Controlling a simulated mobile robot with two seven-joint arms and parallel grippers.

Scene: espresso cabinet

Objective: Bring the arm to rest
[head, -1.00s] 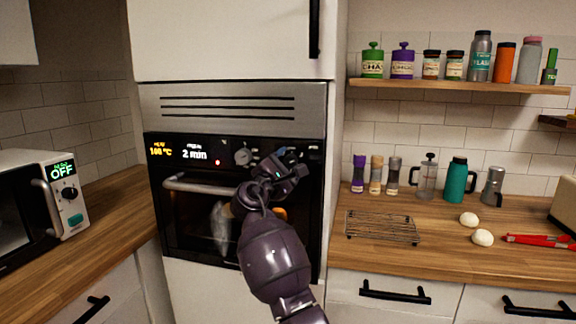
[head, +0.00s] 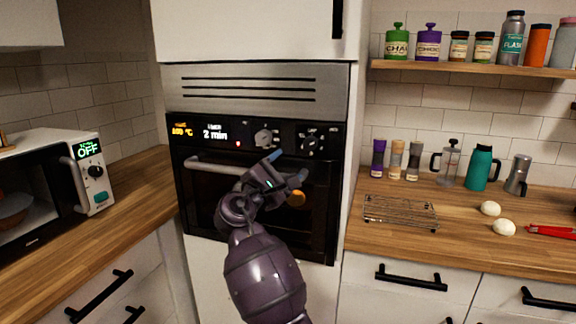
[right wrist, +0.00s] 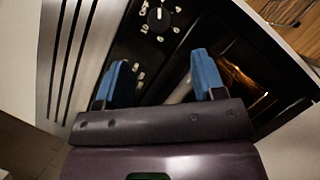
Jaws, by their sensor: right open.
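My right gripper (head: 289,169) is in front of the built-in oven (head: 325,215), near the right part of its door and below the control panel. Its two blue fingers are spread apart with nothing between them. In the right wrist view the open fingers (right wrist: 162,82) show against the oven's dark front, with a dial (right wrist: 158,15) beyond them. The oven door looks shut, and part of it is hidden behind my arm. The display reads 100 °C and 2 min. My left gripper is not in view.
A microwave (head: 95,172) stands on the left counter. On the right counter are a wire rack (head: 400,213), two white round items (head: 490,208), a teal flask (head: 481,168) and a red tool (head: 552,231). A shelf (head: 470,67) holds several jars. The floor is barely visible.

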